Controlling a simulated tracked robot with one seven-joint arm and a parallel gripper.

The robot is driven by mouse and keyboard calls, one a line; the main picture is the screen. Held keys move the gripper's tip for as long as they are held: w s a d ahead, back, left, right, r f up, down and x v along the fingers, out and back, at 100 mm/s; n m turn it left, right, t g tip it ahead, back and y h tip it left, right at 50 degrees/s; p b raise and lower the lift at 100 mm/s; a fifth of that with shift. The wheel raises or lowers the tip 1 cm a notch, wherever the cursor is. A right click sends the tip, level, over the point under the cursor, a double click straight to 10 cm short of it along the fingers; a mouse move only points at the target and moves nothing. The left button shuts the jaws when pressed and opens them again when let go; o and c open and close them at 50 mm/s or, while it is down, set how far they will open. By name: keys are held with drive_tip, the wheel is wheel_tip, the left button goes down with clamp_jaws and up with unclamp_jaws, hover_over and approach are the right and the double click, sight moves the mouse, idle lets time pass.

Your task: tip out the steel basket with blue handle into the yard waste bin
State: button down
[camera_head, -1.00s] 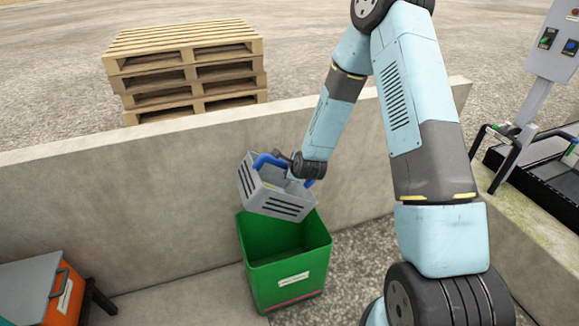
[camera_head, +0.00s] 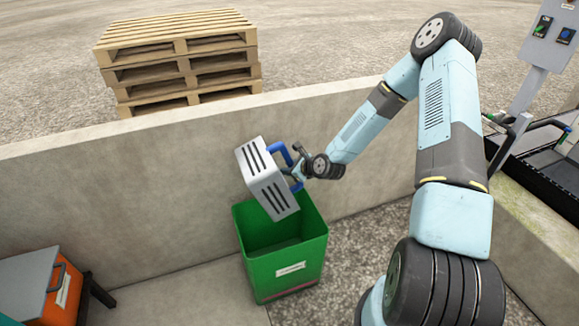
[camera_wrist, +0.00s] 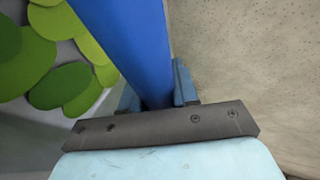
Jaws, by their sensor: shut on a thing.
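The steel basket (camera_head: 267,180) with its blue handle (camera_head: 281,153) hangs tilted steeply on its side above the yard waste bin. My gripper (camera_head: 298,167) is shut on the blue handle, which also shows large in the wrist view (camera_wrist: 133,45). Green leaf-like pieces (camera_wrist: 55,60) lie against the grey basket wall in the wrist view. The green bin (camera_head: 285,268) stands upright on the ground with a white label on its front. Its visible inside looks empty, though the basket hides part of the opening.
A concrete wall (camera_head: 130,185) runs behind the bin, with stacked wooden pallets (camera_head: 180,60) beyond it. An orange box (camera_head: 66,293) stands at the lower left. A control post (camera_head: 548,45) and black machine are at the right.

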drive_tip(key=shift+d+f+m+y, duration=0.1)
drive_tip(key=shift+f+m+y, duration=0.5)
drive_tip(key=shift+f+y, duration=0.25)
idle(2.6)
drive_tip(key=d+r+m+t+h, duration=0.2)
drive_tip(key=d+r+m+h, duration=0.3)
drive_tip(key=d, duration=0.4)
drive_tip(key=w+d+r+m+t+h, duration=0.1)
drive_tip(key=d+r+m+t+h, duration=0.1)
drive_tip(key=d+r+m+h, duration=0.2)
drive_tip(key=d+r+m, duration=0.1)
drive_tip(key=d+r, duration=0.2)
drive_tip(key=d, duration=0.3)
drive_tip(key=shift+w+h, duration=0.15)
drive_tip(key=shift+h, duration=0.2)
drive_tip(key=shift+a, duration=0.1)
